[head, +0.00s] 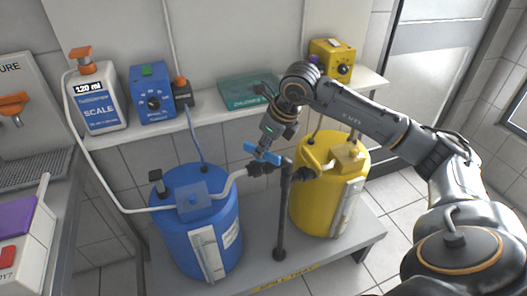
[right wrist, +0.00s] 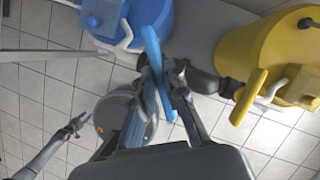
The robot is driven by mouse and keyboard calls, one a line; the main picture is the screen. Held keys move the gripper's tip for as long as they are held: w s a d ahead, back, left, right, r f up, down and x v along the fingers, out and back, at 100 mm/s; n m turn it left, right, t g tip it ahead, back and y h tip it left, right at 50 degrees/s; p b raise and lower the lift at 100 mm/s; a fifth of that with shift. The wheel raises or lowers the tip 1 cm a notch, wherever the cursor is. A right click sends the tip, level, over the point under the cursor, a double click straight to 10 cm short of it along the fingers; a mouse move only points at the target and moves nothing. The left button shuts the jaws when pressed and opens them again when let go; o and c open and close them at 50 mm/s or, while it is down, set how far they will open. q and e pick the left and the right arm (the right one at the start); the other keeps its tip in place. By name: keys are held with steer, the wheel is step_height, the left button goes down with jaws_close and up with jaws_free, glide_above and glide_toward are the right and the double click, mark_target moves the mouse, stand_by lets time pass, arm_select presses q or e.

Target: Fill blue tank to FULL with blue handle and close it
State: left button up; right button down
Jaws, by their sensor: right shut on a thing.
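The blue tank (head: 197,235) stands on a low grey platform, with a pale level gauge (head: 207,254) on its front; its level is too small to read. A white pipe joins it to a dark valve on a black post (head: 283,215). The blue handle (head: 262,153) sits on top of this valve; it also shows in the right wrist view (right wrist: 152,62). My right gripper (head: 266,146) comes down from above and is shut on the blue handle. In the right wrist view my left gripper (right wrist: 76,125) hangs low at the left, small and away from the tanks.
The yellow tank (head: 327,205) stands right of the post, with a yellow handle (head: 306,173) close to the blue one. A shelf (head: 225,113) behind holds a scale bottle (head: 98,97), a blue pump (head: 151,93) and a yellow pump (head: 331,61). Tiled floor lies open at right.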

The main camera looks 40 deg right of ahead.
steer(key=m+h+b, duration=0.1)
steer(key=m, duration=0.3)
steer(key=shift+a+h+b, duration=0.15)
steer(key=shift+h+b, duration=0.2)
steer(key=shift+h, duration=0.05)
steer(key=shift+m+h+b, duration=0.45)
steer(key=shift+m+h, duration=0.15)
steer(key=shift+m, duration=1.4)
steer(key=c, duration=1.4)
jaws_free()
steer(key=shift+a+r, duration=0.1)
steer(key=shift+r, duration=0.1)
steer(key=v, duration=1.1)
steer(key=shift+s+a+r, duration=0.1)
steer(key=shift+s+r, duration=0.1)
steer(key=shift+r, duration=0.05)
